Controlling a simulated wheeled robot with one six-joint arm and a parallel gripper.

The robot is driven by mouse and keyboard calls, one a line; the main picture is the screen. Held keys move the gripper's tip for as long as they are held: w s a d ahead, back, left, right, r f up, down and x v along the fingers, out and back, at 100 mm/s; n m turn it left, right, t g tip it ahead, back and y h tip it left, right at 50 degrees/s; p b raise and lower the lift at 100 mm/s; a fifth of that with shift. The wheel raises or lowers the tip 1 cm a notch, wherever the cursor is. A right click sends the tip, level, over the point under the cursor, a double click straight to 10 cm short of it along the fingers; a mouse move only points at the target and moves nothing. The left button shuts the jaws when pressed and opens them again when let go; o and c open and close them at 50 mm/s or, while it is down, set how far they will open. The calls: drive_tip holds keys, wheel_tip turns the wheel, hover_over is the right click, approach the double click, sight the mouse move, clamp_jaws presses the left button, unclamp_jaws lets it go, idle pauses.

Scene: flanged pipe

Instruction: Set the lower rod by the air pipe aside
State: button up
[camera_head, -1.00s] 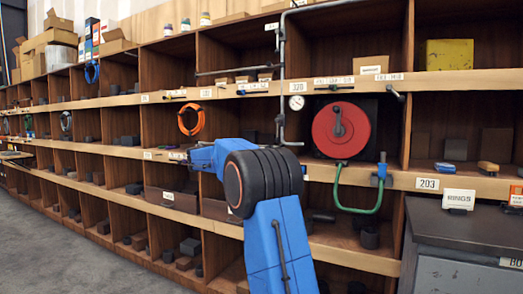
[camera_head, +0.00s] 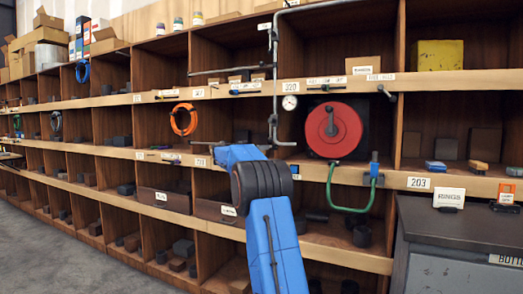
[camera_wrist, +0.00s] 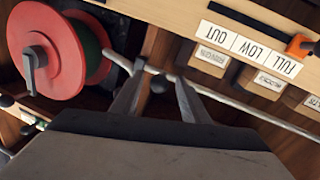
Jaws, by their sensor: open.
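The grey air pipe (camera_head: 275,100) runs down the shelf front left of the red reel in the head view. A thin grey horizontal rod (camera_head: 222,71) lies left of the pipe, above a ledge; a thin dark-and-blue rod (camera_head: 248,92) is lower, at the ledge's front. In the wrist view my gripper (camera_wrist: 155,82) is open, with nothing held. A pale grey bar (camera_wrist: 240,107) crosses beyond its fingertips; I cannot tell whether it is the rod or the pipe, or its distance.
The red reel (camera_head: 333,130) with a green hose (camera_head: 346,208) is right of the pipe; it also shows in the wrist view (camera_wrist: 55,50). Labelled small boxes (camera_wrist: 210,57) stand near the bar. An orange coil (camera_head: 184,119) hangs left. A grey cabinet (camera_head: 450,250) stands front right.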

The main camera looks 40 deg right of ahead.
drive_tip(key=shift+w+d, duration=0.1)
drive_tip(key=shift+d, duration=0.7)
drive_tip(key=shift+c, duration=0.2)
clamp_jaws()
drive_tip(key=shift+w+a, duration=0.1)
